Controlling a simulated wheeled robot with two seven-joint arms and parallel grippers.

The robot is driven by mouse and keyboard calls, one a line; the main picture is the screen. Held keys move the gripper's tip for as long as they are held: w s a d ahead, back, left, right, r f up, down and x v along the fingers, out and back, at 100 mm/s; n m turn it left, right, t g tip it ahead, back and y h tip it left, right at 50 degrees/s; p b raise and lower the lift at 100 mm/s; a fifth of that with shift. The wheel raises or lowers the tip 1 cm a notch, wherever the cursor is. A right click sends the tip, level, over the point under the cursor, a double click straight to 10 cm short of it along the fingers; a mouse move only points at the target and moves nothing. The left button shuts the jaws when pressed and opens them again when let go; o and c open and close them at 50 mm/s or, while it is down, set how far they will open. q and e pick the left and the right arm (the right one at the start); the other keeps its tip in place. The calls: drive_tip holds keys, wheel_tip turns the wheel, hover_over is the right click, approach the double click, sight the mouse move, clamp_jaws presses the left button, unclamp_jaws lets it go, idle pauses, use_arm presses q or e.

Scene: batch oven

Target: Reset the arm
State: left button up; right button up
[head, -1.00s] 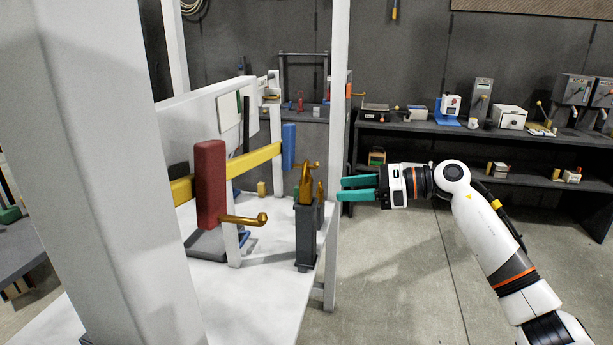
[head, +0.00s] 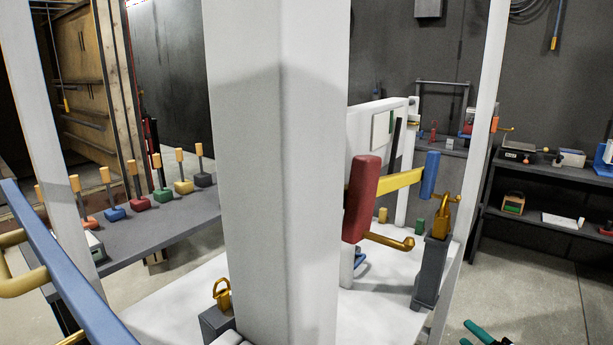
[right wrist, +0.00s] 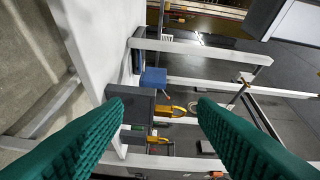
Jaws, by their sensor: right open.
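My right gripper (head: 484,336) shows only as teal fingertips at the bottom edge of the head view, right of the white table. In the right wrist view its two teal fingers (right wrist: 160,130) are spread wide with nothing between them. Beyond them are a grey post (right wrist: 138,105), yellow-orange hooks (right wrist: 172,110) and a blue block (right wrist: 153,78), apart from the fingers. The rest of the right arm is out of the head view. My left gripper is not in view.
A thick white column (head: 280,170) blocks the middle. A red block (head: 361,200) with a brass hook, a yellow bar (head: 400,180) and a grey post (head: 431,270) stand on the white table (head: 375,310). A blue bar (head: 70,270) crosses lower left.

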drive_tip(key=s+a+f+m+g+h, duration=0.1)
drive_tip(key=s+f+m+g+h, duration=0.1)
drive_tip(key=s+f+m, duration=0.65)
drive_tip(key=s+a+f+m+g+h, duration=0.1)
drive_tip(key=s+a+f+g+h, duration=0.15)
drive_tip(key=s+f, duration=0.75)
drive_tip(key=s+a+f+m+g+h, duration=0.1)
drive_tip(key=s+f+m+g+h, duration=0.3)
drive_tip(key=f, duration=1.1)
drive_tip(key=s+a+f+m+g, duration=0.2)
drive_tip(key=s+a+f, duration=0.1)
drive_tip(key=s, duration=0.7)
drive_tip(key=s+a+f+m+g+y, duration=0.1)
drive_tip(key=s+a+f+m+g, duration=0.1)
drive_tip(key=s+f, duration=0.4)
drive_tip(key=s+a+f+m+g, duration=0.3)
drive_tip(key=s+a, duration=0.3)
drive_tip(key=s, duration=0.9)
drive_tip(key=shift+s+a+f+m, duration=0.25)
drive_tip(key=shift+f+m, duration=0.2)
drive_tip(key=shift+f, duration=0.3)
drive_tip(key=shift+y, duration=0.25)
drive_tip(key=shift+c, duration=0.4)
